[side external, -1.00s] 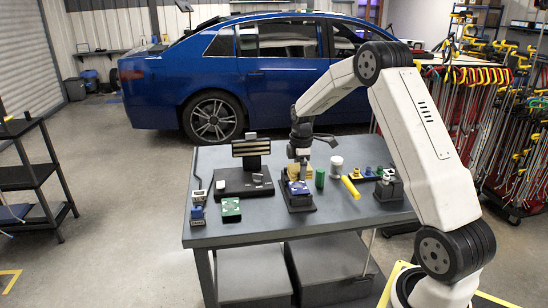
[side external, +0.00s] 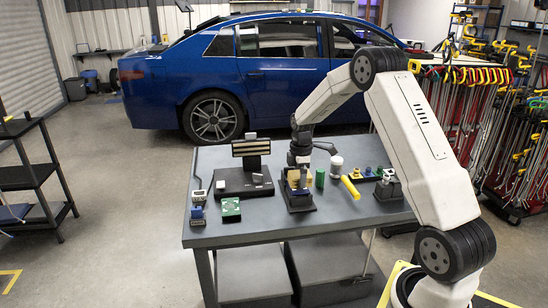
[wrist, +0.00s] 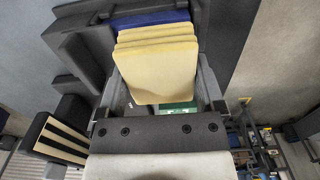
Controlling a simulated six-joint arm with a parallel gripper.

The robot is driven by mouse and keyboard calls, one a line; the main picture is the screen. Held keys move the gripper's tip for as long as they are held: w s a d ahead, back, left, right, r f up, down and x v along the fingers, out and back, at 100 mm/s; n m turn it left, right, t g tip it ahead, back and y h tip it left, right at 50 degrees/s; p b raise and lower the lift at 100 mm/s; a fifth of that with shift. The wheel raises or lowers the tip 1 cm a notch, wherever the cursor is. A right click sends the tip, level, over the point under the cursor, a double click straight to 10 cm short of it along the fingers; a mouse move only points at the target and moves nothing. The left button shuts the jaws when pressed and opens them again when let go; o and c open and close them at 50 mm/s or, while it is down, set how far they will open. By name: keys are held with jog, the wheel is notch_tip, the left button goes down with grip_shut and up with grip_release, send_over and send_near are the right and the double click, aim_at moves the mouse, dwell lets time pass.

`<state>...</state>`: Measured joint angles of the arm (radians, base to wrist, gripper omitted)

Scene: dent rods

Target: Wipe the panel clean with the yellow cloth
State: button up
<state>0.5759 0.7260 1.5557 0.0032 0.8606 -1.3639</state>
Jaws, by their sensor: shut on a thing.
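The yellow cloth (wrist: 155,65) is a folded, layered pad between the fingers of my gripper (wrist: 160,80), which is shut on it. In the side view the cloth (side external: 298,191) is low over the black stand (side external: 301,205), below my gripper (side external: 299,180). The blue panel (wrist: 152,18) shows as a strip past the cloth's far edge in the wrist view. The cloth hides most of it, so I cannot tell how clean its face is. I cannot tell for sure whether cloth and panel touch.
A black fixture with a striped display (side external: 251,147) stands to the left on the grey table (side external: 270,225). A green block (side external: 231,208) and a blue part (side external: 198,213) lie at front left.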

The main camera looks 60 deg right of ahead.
jog(key=r, duration=0.2)
jog(key=d+r, duration=0.1)
jog(key=r, duration=0.1)
jog(key=s+r, duration=0.1)
jog(key=r, duration=0.1)
jog(key=shift+s+d+r, duration=0.1)
jog(key=shift+d, duration=0.05)
jog(key=shift+f, duration=4.1)
jog(key=shift+a+r, duration=0.1)
jog(key=shift+a, duration=0.1)
jog(key=shift+c, duration=0.5)
jog(key=shift+w+a, duration=1.25)
jog(key=shift+w, duration=0.15)
jog(key=shift+s+d, duration=1.5)
jog(key=shift+w+a+r, duration=0.1)
jog(key=shift+r, duration=3.85)
jog(key=shift+r, duration=0.15)
